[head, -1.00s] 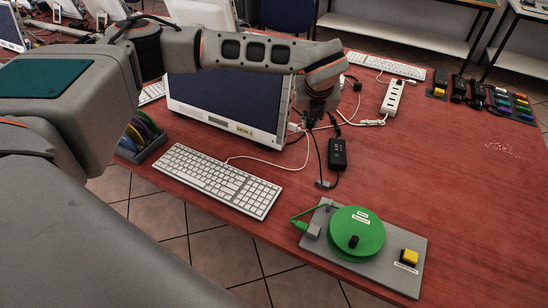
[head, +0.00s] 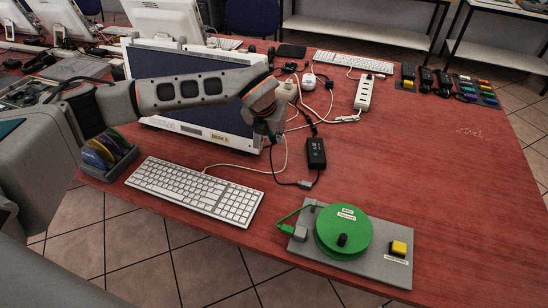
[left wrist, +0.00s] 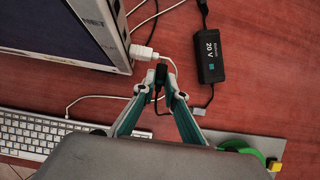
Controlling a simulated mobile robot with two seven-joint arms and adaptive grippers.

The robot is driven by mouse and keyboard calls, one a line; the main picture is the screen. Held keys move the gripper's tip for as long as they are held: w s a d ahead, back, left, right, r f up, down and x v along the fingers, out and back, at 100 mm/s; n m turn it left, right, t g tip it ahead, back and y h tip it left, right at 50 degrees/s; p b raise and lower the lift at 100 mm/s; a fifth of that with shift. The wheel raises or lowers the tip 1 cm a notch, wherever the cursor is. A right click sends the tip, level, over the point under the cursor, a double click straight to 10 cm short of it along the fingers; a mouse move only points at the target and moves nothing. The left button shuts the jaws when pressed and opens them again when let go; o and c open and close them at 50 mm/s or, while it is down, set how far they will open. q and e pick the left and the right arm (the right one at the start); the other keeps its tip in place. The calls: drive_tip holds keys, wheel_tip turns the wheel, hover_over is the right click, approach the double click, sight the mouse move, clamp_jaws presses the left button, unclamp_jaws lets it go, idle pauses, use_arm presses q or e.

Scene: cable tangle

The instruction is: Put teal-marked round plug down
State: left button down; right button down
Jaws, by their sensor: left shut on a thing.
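My left gripper (head: 273,138) is just right of the monitor's front right corner, above the table. In the left wrist view its fingertips (left wrist: 161,84) are closed on a small black plug (left wrist: 161,74) with a thin black cable. I cannot make out a teal mark on the plug. The black power adapter (head: 316,153), labelled 20 V with a teal square in the left wrist view (left wrist: 210,56), lies on the table to the right of the gripper. A white connector (left wrist: 142,52) sits by the monitor edge, close to the plug. My right gripper is out of view.
The monitor (head: 203,132) and keyboard (head: 195,188) are on the left. A grey board (head: 385,267) with a green reel (head: 343,232) is at the front. A white power strip (head: 364,92) and loose cables lie behind. The table's right side is mostly clear.

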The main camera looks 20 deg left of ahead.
use_arm(q)
hover_over(276, 161)
drive_tip(key=s, duration=0.2)
wheel_tip(276, 161, down, 5)
drive_tip(key=shift+f, duration=0.1)
wheel_tip(276, 161, down, 3)
drive_tip(key=shift+f, duration=0.2)
drive_tip(key=shift+w+f, duration=0.1)
drive_tip(key=shift+f, duration=0.05)
drive_tip(key=shift+f, duration=0.15)
drive_tip(key=c, duration=2.1)
unclamp_jaws()
